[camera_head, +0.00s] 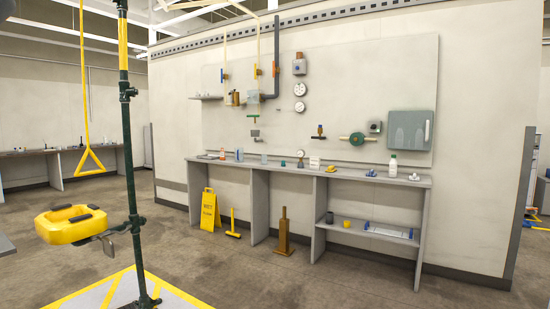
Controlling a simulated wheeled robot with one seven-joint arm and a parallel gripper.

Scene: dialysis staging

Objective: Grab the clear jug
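Several small items stand on the long grey counter (345,174) against the panelled wall. A pale bluish, see-through vessel (264,159) is among them, left of the middle of the counter. It looks like the clear jug, but it is too small and far to make out a handle or spout. My gripper is not in view.
A white bottle with a green cap (393,165) and a gauge (300,155) stand on the counter. A safety shower pole (132,190) with a yellow basin (70,225) is at left. The middle floor is open.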

